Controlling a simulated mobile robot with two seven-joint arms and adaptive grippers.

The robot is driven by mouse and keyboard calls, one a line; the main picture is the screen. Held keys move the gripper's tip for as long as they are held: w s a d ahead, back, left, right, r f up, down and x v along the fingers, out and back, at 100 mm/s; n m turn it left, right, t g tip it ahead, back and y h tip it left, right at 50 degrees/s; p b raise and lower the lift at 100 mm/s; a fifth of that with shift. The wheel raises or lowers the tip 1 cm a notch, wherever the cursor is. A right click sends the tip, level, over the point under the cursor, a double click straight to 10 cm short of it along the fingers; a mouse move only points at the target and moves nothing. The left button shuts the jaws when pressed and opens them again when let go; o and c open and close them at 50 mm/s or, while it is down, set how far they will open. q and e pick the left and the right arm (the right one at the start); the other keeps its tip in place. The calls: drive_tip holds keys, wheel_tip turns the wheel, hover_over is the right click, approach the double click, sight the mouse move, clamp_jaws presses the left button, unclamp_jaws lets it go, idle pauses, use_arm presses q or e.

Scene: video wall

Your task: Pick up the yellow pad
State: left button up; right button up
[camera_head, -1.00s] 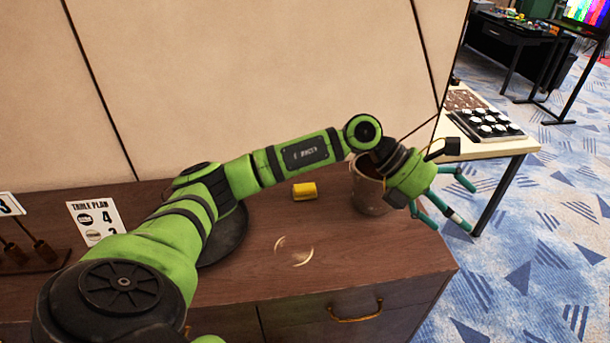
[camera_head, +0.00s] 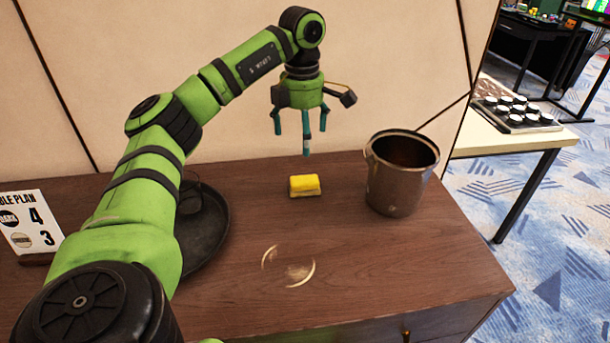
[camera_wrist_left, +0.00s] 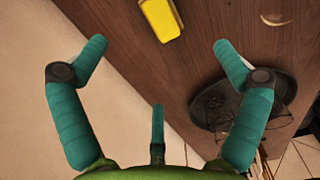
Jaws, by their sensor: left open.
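The yellow pad (camera_head: 304,185) lies on the brown wooden cabinet top, left of the metal pot. My left gripper (camera_head: 304,142) is open and empty, pointing down in the air above the pad, with its teal fingers spread. In the left wrist view the pad (camera_wrist_left: 161,19) shows at the top edge, beyond and between the open fingertips (camera_wrist_left: 160,58), with clear space between. My right gripper does not show.
The metal pot (camera_head: 397,178) stands right of the pad. A dark round tray (camera_head: 207,240) is partly hidden behind my left arm. A sign card (camera_head: 31,222) stands at the left. Pale ring marks lie in front, where the top is clear. A wall rises behind.

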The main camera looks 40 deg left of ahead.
use_arm(q)
drive_tip(key=b, duration=0.3)
hover_over(304, 176)
drive_tip(key=f, duration=0.6)
drive_tip(key=shift+a, duration=0.2)
drive_tip(key=shift+s+d+f, duration=0.2)
drive_tip(key=shift+f, duration=0.4)
drive_tip(key=shift+w+f, duration=0.1)
drive_tip(key=shift+f, duration=2.65)
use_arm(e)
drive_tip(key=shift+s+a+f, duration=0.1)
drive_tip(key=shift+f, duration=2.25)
use_arm(q)
drive_tip(key=c, duration=1.2)
